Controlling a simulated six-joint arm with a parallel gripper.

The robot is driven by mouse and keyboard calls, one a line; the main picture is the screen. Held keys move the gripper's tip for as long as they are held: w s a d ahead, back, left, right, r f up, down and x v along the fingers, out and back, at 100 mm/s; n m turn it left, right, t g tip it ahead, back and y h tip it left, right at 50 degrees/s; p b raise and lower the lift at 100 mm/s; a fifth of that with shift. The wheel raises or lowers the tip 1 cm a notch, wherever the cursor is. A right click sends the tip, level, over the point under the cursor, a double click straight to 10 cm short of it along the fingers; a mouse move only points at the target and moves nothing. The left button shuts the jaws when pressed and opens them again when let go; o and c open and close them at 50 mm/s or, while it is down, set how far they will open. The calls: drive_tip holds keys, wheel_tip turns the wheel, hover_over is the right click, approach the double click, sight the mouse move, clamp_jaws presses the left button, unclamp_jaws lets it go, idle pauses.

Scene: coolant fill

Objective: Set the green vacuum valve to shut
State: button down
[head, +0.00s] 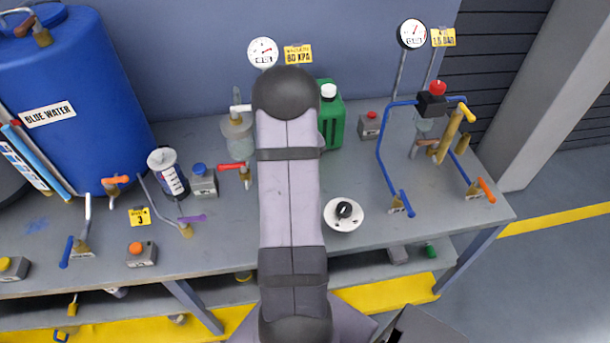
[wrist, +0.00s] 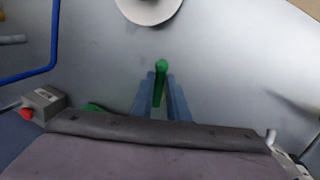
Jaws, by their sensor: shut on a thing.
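The green valve handle (wrist: 161,67) shows in the wrist view, pointing away with a rounded end. My gripper (wrist: 160,82) has its two blue-grey fingers on either side of this handle and is shut on it. The handle's end sticks out past the fingertips. The valve's body and base are hidden behind my wrist. In the head view my own arm covers the gripper and the green valve, so the valve's setting cannot be read there.
A white dish with a black knob (head: 343,214) lies right of my arm. Blue piping (head: 381,140) stands further right. A red-handled valve (head: 233,166) and a grey box with blue button (head: 203,181) are on the left. A green jug (head: 332,117) stands behind my arm.

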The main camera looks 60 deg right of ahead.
drive_tip(key=n, duration=0.1)
drive_tip(key=d+n+p, duration=0.1)
drive_tip(key=n, duration=0.1)
drive_tip(key=shift+s+d+r+n+t, duration=0.2)
drive_tip(key=shift+s+n+t, duration=0.1)
drive_tip(key=shift+w+d+f+n+t, duration=0.15)
drive_tip(key=shift+d+n+t, duration=0.35)
drive_tip(key=shift+n, duration=1.35)
drive_tip(key=shift+w+d+r+n+t, duration=0.15)
drive_tip(key=shift+d+n, duration=0.7)
drive_tip(key=shift+n, duration=1.05)
drive_tip(key=shift+w+d+f+n+t, duration=0.15)
drive_tip(key=shift+d+n+t, duration=0.35)
drive_tip(key=shift+n, duration=1.35)
drive_tip(key=shift+d, duration=0.15)
drive_tip(key=c, duration=1.7)
unclamp_jaws()
drive_tip(key=shift+b+v, duration=1.15)
drive_tip(key=shift+v, duration=2.6)
drive_tip(key=shift+d, duration=0.15)
